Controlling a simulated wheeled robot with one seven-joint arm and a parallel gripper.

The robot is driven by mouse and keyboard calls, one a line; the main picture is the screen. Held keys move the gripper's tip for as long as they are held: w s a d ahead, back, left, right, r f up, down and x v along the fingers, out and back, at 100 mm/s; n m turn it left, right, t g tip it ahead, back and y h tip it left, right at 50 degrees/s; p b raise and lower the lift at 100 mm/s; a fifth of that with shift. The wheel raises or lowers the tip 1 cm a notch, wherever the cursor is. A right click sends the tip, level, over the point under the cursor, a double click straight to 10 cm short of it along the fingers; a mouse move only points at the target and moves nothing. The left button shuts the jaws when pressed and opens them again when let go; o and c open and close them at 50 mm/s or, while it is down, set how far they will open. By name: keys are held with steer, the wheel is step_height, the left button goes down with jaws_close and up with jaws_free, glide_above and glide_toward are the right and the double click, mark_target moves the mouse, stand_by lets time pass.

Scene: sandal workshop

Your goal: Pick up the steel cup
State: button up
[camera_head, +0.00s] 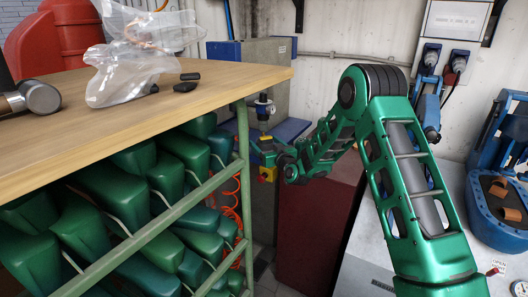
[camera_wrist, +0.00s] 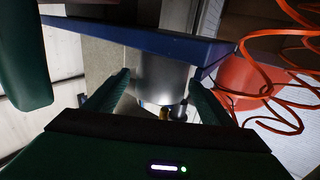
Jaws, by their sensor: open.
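In the wrist view, a shiny grey metal cylinder (camera_wrist: 160,78) shows between and beyond the fingers of my gripper (camera_wrist: 158,84). It may be the steel cup, but its top is cut by a blue edge and I cannot be sure. My gripper is open, one finger on either side of the cylinder in the picture; I see no clear contact. In the head view, my green arm reaches left and down toward the bench's far right corner, where my gripper (camera_head: 262,152) is small and partly hidden. No cup is clearly identifiable there.
The wooden bench (camera_head: 170,98) carries a clear plastic bag (camera_head: 125,75) and a hammer-like tool (camera_head: 38,97). Green shoe lasts (camera_head: 115,185) fill the rack below. Its green frame stands close to my gripper. An orange coiled hose (camera_wrist: 275,100) hangs at the wrist view's right.

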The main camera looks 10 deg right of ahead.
steer(key=shift+w+a, duration=0.1)
steer(key=shift+w, duration=0.15)
steer(key=c, duration=1.2)
steer(key=shift+r, duration=0.1)
steer(key=shift+r, duration=0.6)
steer(key=v, duration=1.8)
steer(key=shift+w+d+f+m+h, duration=0.45)
steer(key=shift+w+d+f+h, duration=0.3)
steer(key=shift+d, duration=0.15)
steer(key=shift+w+d+f+m+h, duration=0.45)
steer(key=shift+w+d+f+h, duration=0.2)
steer(key=shift+w+d+f, duration=0.15)
